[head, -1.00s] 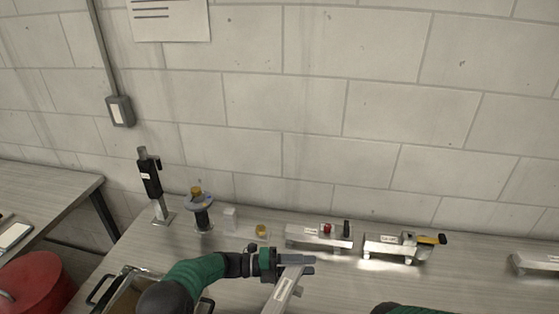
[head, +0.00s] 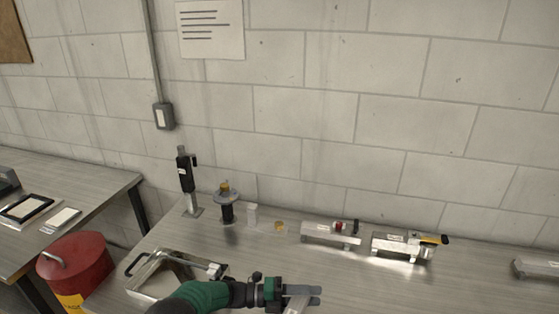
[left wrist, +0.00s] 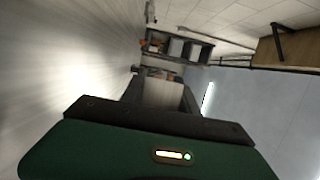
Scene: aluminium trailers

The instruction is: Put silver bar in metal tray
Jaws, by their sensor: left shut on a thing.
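My left gripper (head: 316,294) is at the bottom of the head view, to the right of the metal tray and low over the bench. It is shut on the silver bar (head: 294,305), whose lower end is cut off by the picture edge. In the left wrist view a pale grey piece of the bar (left wrist: 162,94) shows between the dark fingers. My right gripper is not in view.
A black upright tool (head: 185,172), a dark spindle with a grey disc (head: 227,208), a white block (head: 252,214) and a small yellow part (head: 279,226) stand along the back. Metal fixtures (head: 331,235) (head: 402,247) stand to the right. A red bin (head: 76,268) is left of the bench.

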